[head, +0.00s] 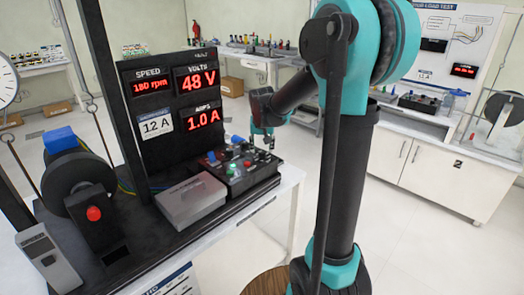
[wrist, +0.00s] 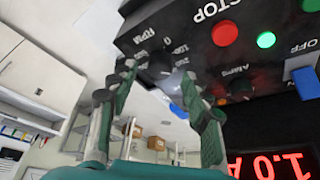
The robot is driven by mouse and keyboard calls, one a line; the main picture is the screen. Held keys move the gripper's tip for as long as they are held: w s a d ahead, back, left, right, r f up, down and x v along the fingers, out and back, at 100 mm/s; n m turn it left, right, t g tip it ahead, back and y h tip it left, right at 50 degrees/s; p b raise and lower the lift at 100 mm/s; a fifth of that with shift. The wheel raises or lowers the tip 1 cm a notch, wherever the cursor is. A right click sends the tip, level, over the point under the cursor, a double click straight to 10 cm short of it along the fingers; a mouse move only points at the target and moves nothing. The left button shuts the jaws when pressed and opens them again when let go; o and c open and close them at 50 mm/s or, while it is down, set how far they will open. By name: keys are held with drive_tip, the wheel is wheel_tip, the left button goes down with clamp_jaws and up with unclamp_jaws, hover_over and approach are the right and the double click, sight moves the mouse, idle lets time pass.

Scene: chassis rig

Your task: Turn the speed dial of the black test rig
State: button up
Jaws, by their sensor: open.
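The black control box (head: 238,172) of the test rig sits at the right end of the rig's bench in the head view. In the wrist view its panel (wrist: 200,50) appears upside down. The dark speed dial (wrist: 158,66), beside an RPM label and numbers, shows there between the fingertips. My gripper (wrist: 158,76) is open, one finger to each side of the dial; I cannot tell if either touches it. In the head view my gripper (head: 264,142) is over the far right part of the box. The speed display (head: 150,82) reads 180 rpm.
A red STOP button (wrist: 225,34), a green light (wrist: 266,40), an Amps dial (wrist: 241,86) and a blue OFF switch (wrist: 305,83) are close by on the panel. A grey closed case (head: 191,201) lies left of the box. The display board (head: 170,100) stands behind.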

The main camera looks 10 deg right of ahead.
drive_tip(key=v, duration=0.9)
drive_tip(key=shift+s+r, duration=0.2)
drive_tip(key=shift+r, duration=0.2)
drive_tip(key=s+d+f+n, duration=0.1)
drive_tip(key=s+d+f, duration=0.1)
drive_tip(key=s+f, duration=0.8)
drive_tip(key=s+d+f, duration=0.3)
drive_tip(key=s+f, duration=0.7)
drive_tip(key=s, duration=0.5)
drive_tip(key=shift+n+y, duration=0.3)
drive_tip(key=shift+n, duration=0.1)
